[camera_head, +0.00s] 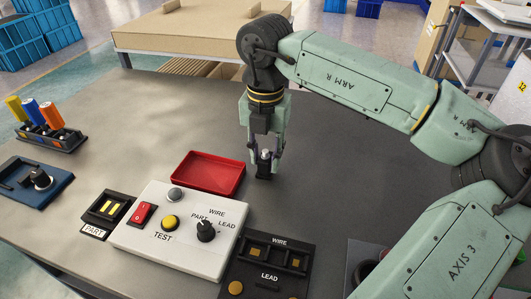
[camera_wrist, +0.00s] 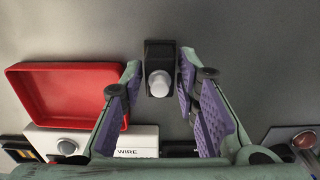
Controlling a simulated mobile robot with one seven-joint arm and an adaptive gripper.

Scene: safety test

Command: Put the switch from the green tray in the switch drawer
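A small black block with a white round cap, which looks like the switch (camera_wrist: 159,52), stands on the grey table; it also shows in the head view (camera_head: 264,168). My gripper (camera_head: 265,165) points down over it, one finger on each side. In the wrist view the purple-padded fingers of my gripper (camera_wrist: 160,78) are apart, with a narrow gap between each fingertip and the block. A bit of green (camera_head: 526,254) shows at the right edge of the head view, mostly cut off; I cannot tell if it is the green tray. I see no drawer marked for switches.
An empty red tray (camera_head: 236,190) lies left of my gripper. A white test panel (camera_head: 190,262) with knob and buttons, and a black WIRE/LEAD fixture (camera_head: 308,255), stand in front. Screwdrivers in a rack (camera_head: 60,143) and a blue fixture (camera_head: 62,180) are left. The table behind is clear.

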